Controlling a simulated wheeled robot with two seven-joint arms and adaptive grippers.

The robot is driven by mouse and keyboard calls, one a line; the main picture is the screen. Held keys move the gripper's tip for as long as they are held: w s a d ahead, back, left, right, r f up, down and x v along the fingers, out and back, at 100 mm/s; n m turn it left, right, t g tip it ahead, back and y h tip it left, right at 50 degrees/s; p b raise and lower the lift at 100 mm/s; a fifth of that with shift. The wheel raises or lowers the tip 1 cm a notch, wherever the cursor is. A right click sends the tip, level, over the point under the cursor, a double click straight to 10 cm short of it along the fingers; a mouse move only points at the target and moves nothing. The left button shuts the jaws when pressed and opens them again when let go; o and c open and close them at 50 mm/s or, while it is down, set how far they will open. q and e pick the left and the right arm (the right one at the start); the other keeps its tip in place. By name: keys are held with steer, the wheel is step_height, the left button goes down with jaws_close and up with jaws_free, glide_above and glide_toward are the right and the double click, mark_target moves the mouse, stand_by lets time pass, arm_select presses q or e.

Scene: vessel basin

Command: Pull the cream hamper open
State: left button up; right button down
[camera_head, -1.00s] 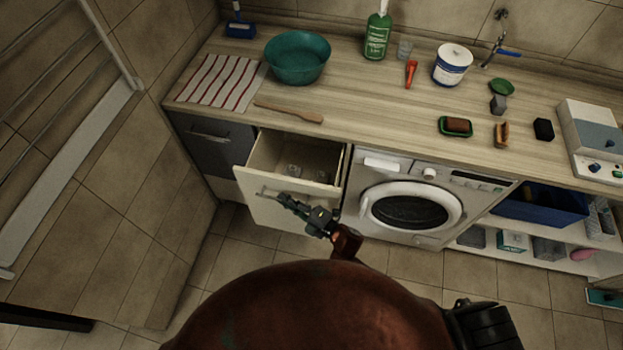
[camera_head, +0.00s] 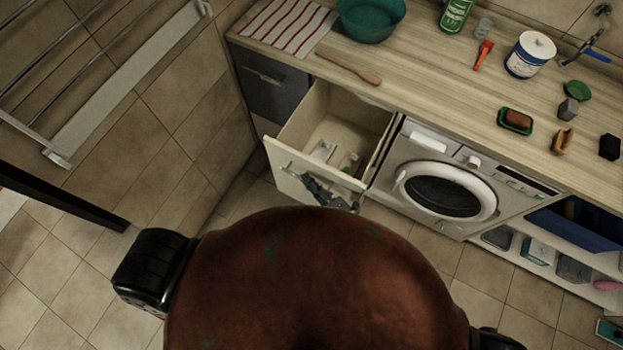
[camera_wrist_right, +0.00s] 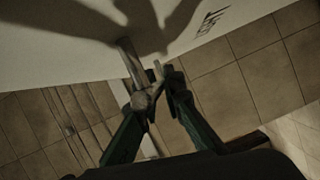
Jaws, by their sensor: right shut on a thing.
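The cream hamper (camera_head: 290,180) is a deep drawer-like bin under the counter. It stands pulled out from the cabinet, with a few small things lying inside. My right gripper (camera_head: 325,190) is at the hamper's front face, partly hidden by my own body. In the right wrist view, my right gripper (camera_wrist_right: 160,92) is shut on the hamper's bar handle (camera_wrist_right: 130,62), beside the pale front panel (camera_wrist_right: 70,45). My left gripper is not in view.
A washing machine (camera_head: 443,190) stands right of the hamper. A dark grey cabinet front (camera_head: 270,88) is to its left. The counter holds a teal basin (camera_head: 370,18), a striped cloth (camera_head: 290,25) and a wooden spatula (camera_head: 348,68). Tiled floor (camera_head: 75,255) is clear at left.

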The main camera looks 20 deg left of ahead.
steer(key=c, duration=2)
jaws_free()
steer(key=shift+c, duration=0.2)
steer(key=shift+d, duration=0.1)
steer(key=v, duration=1.2)
